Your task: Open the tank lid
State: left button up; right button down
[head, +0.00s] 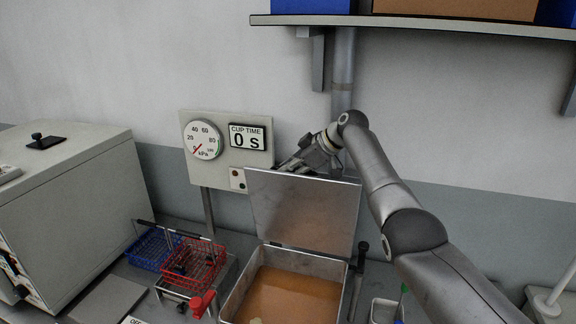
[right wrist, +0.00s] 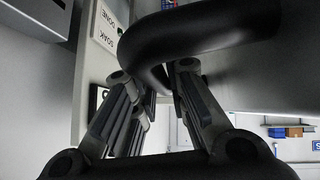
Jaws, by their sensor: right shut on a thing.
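The tank (head: 288,290) stands on the bench, with orange-brown liquid inside. Its metal lid (head: 303,207) stands raised, nearly upright, along the tank's back edge, so the tank's top is open. My right gripper (head: 308,155) is at the lid's upper edge, partly hidden behind it. In the right wrist view my right gripper (right wrist: 166,85) is shut on a thick black curved handle (right wrist: 205,33). The handle is hidden behind the lid in the head view. My left gripper is not in view.
A red wire basket (head: 194,262) and a blue one (head: 153,248) stand left of the tank. A gauge and timer panel (head: 228,180) is behind. A grey cabinet (head: 75,200) is at the left. A shelf (head: 420,24) hangs above.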

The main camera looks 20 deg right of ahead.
jog(key=shift+w+f, duration=0.1)
jog(key=shift+f, duration=0.05)
dwell(0.3)
jog(key=c, duration=1.7)
grip_release()
jog(key=shift+o, duration=1.2)
jog(key=v, duration=1.2)
jog(key=shift+w, duration=0.1)
